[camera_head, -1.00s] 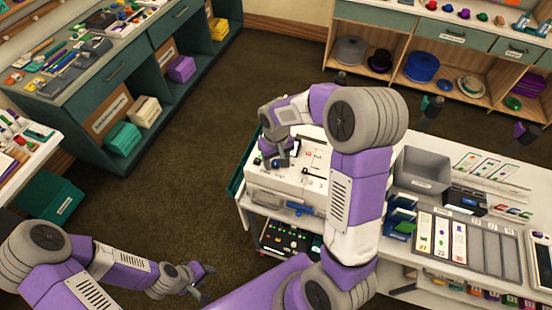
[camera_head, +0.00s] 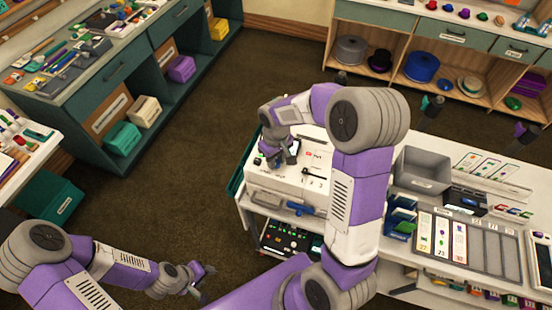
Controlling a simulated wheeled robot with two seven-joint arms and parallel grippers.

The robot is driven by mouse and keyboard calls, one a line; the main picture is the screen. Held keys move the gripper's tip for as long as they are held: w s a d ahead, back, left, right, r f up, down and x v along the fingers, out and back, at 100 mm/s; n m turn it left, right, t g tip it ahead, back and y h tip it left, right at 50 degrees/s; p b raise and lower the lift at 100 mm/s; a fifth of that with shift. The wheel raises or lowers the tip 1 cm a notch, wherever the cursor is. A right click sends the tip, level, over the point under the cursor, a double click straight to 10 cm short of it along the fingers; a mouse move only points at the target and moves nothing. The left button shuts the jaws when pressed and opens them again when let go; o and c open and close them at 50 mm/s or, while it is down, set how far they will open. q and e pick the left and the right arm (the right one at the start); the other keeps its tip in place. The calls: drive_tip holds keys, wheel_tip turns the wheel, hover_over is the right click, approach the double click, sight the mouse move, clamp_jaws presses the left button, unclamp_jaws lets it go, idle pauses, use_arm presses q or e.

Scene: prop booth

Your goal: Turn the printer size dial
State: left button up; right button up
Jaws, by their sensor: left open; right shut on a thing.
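The printer (camera_head: 290,185) is a white box at the left end of the white counter, with a small red-marked label and dark marks on its top. My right gripper (camera_head: 278,160) is down at the printer's top, left of the label, and is shut on the size dial. The dial is hidden behind the fingers, so its setting cannot be read. My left gripper (camera_head: 204,282) is open and empty, low over the floor and well left of the printer.
A grey bin (camera_head: 422,172), blue packets (camera_head: 401,218) and a slotted card tray (camera_head: 468,243) stand on the counter, right of my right arm. A control box with lit buttons (camera_head: 287,240) sits on the shelf below the printer. Open brown floor (camera_head: 190,180) lies to the left.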

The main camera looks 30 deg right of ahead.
drive_tip(key=n, duration=0.6)
drive_tip(key=shift+n, duration=0.4)
idle(0.3)
drive_tip(key=o, duration=1.1)
drive_tip(key=shift+c, duration=0.2)
wheel_tip(320, 180, up, 8)
drive_tip(key=shift+f, duration=0.15)
